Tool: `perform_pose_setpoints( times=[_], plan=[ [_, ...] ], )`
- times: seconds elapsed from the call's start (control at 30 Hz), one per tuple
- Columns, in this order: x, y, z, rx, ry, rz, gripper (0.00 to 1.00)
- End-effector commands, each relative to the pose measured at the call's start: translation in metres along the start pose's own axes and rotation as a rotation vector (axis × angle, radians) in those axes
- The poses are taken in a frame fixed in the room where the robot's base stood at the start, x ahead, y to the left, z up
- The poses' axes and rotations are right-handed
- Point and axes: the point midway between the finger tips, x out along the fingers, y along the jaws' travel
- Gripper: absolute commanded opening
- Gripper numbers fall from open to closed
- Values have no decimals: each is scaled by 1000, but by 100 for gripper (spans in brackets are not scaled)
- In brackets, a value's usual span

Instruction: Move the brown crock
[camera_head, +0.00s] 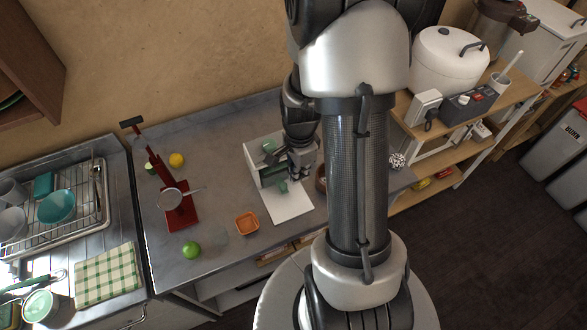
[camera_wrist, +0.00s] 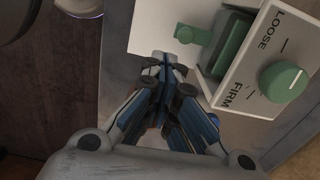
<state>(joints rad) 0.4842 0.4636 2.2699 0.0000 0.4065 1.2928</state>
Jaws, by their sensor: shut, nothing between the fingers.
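A brown round vessel (camera_head: 321,180), probably the brown crock, stands on the grey counter just right of the white device. My arm hides most of it in the head view, so I cannot see its full shape. My gripper (camera_head: 300,172) is low over the white device's right side, close to the vessel's left. In the wrist view my gripper (camera_wrist: 165,68) has its fingers together with nothing held at the tips. I cannot clearly make out the crock in the wrist view.
The white device (camera_head: 293,205) has green parts and a green knob (camera_wrist: 284,82) marked LOOSE and FIRM, close beside my fingers.

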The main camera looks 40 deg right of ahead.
Motion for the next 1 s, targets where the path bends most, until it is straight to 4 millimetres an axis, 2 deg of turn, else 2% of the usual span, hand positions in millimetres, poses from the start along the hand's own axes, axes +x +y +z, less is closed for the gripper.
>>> perform_pose_setpoints(
  times=[0.03,0.4,0.5,0.63,1.0],
  plan=[
    [13,2,1,-1,-1,5,0],
    [91,2,1,-4,-1,5,0],
    [87,0,-18,1,1,-1,0],
    [86,0,-32,-1,0,0,0],
    [85,1,-39,-5,0,1,0]
  ],
)
